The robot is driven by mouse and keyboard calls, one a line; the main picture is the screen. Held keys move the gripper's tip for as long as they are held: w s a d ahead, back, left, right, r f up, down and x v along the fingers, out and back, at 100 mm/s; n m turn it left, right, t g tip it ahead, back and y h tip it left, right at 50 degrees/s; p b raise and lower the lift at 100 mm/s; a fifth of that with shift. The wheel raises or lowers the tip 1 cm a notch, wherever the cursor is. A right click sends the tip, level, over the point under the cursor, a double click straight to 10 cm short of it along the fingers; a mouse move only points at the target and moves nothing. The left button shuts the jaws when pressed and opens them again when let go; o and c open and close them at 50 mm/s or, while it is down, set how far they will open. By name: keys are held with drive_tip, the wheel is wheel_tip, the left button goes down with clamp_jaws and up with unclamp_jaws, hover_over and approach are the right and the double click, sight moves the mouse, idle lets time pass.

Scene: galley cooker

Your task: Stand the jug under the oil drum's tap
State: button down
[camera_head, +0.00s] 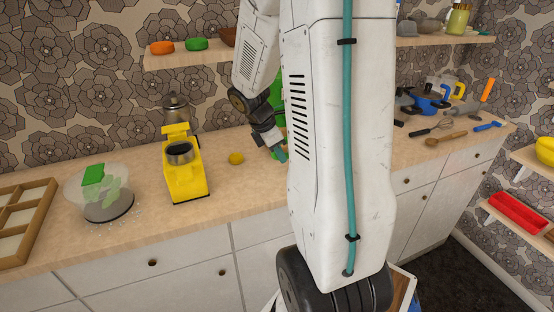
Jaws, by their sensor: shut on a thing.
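My gripper (271,143) is low over the counter in the middle, left of my big white arm link. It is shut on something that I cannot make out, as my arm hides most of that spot. A small teal piece shows at its tip; I cannot tell whether it is a finger or the held thing. A green thing (276,97) shows in part behind my arm; I cannot tell whether it is the oil drum. No tap is visible, and I cannot identify the jug.
A blue pot (428,101) and several utensils lie at the right. Shelves hang above.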

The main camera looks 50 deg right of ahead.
sight(278, 171)
drive_tip(key=shift+w+d+f, duration=0.1)
drive_tip(key=shift+d, duration=0.05)
drive_tip(key=shift+f, duration=1.65)
drive_tip(key=c, duration=1.3)
unclamp_jaws()
drive_tip(key=shift+f, duration=0.1)
